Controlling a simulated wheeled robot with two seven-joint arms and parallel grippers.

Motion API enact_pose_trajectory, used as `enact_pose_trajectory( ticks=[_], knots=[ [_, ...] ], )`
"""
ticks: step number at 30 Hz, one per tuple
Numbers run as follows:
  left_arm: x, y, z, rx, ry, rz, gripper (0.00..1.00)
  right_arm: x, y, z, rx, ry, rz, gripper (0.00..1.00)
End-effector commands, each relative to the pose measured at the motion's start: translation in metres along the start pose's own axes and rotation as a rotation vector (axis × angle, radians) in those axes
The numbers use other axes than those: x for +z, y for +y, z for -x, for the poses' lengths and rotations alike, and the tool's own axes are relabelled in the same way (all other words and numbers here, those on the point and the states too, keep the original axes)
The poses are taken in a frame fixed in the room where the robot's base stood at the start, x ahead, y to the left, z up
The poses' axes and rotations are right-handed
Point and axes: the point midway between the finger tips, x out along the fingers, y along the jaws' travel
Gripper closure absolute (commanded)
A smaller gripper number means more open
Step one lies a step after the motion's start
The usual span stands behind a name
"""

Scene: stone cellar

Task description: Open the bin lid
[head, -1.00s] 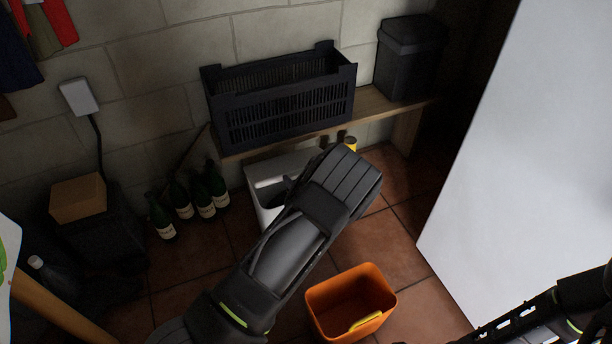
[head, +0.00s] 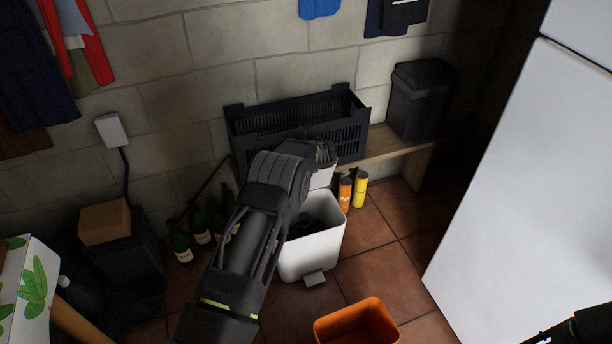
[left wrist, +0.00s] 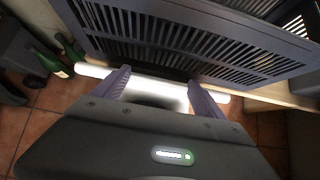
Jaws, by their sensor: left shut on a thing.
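My left gripper (head: 325,153) is at the raised lid's upper edge. In the left wrist view my left gripper (left wrist: 160,84) has its two fingers on the bright white lid (left wrist: 150,92), shut on it. Only part of my right arm shows at the bottom right of the head view; its gripper is out of view.
A black slatted crate (head: 290,122) sits on the wooden bench (head: 385,152) just behind the lid. A dark container (head: 420,98) stands to its right. Bottles (head: 180,245) stand left, cans (head: 360,190) right. An orange bucket (head: 358,322) is in front. A white panel bounds the right.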

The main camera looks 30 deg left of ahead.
Motion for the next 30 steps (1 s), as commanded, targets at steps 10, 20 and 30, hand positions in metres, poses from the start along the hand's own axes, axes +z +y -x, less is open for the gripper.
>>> enact_pose_trajectory(
  ticks=[10,20,30],
  knots=[
    [0.02,0.001,-0.011,0.001,-0.005,-0.002,0.91,0.0,0.002,-0.006,0.0,0.0,0.0,0.64],
    [0.021,0.001,-0.01,0.001,-0.006,-0.003,0.91,0.0,0.002,-0.006,0.0,0.0,0.0,0.64],
    [0.019,0.0,-0.01,0.001,-0.003,-0.002,0.0,0.0,0.002,-0.006,0.0,0.0,0.0,0.64]
  ],
)
